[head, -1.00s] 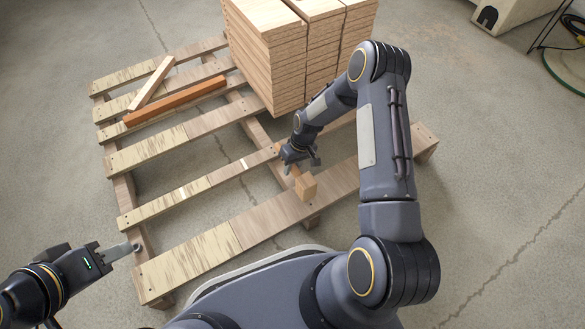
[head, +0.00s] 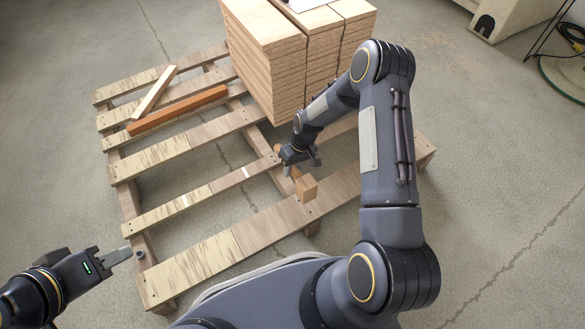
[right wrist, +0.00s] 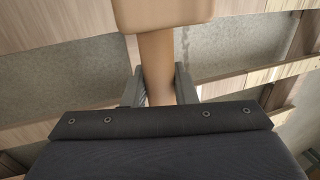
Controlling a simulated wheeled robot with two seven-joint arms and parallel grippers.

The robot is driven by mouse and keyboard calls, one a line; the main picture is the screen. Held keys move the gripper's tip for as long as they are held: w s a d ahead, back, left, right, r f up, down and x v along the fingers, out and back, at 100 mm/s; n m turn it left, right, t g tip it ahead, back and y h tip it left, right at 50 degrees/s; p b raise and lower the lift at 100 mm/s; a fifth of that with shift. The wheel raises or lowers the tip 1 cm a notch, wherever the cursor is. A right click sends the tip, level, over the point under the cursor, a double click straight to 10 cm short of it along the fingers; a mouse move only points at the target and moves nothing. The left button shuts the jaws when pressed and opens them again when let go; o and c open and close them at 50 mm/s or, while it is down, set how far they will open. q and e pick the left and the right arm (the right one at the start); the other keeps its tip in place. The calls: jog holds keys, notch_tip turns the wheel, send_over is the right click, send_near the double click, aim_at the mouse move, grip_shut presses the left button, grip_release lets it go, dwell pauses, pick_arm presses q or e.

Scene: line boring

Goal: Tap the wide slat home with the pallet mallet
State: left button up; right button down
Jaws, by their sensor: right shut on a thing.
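The wooden pallet (head: 235,245) lies on the floor in front of me, with wide and narrow slats across it; I cannot tell which is the wide slat of the task. My right gripper (head: 292,165) is shut on the handle of the wooden mallet (head: 306,188), over the right part of the pallet near its front slats. In the right wrist view the mallet handle (right wrist: 157,70) stands between the two fingers (right wrist: 158,88), with the head at the top edge. I cannot tell whether the head touches a slat. My left gripper (head: 120,255) is beside the pallet's front left corner, holding nothing visible.
A tall stack of boards (head: 285,60) stands on the pallet's back right. An orange-brown bar (head: 178,108) and a pale loose strip (head: 153,92) lie on the back left slats. Bare concrete floor (head: 60,150) is free at left. A coiled cable (head: 572,35) lies far right.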

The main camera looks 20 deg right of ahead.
notch_tip(320, 180, down, 9)
jog(key=b, duration=0.6)
jog(key=shift+s+r, duration=0.1)
jog(key=shift+r, duration=0.1)
jog(key=shift+p, duration=0.3)
jog(key=shift+r+p, duration=1.65)
jog(key=shift+r, duration=0.95)
jog(key=shift+r+p, duration=1.9)
jog(key=shift+r, duration=1.15)
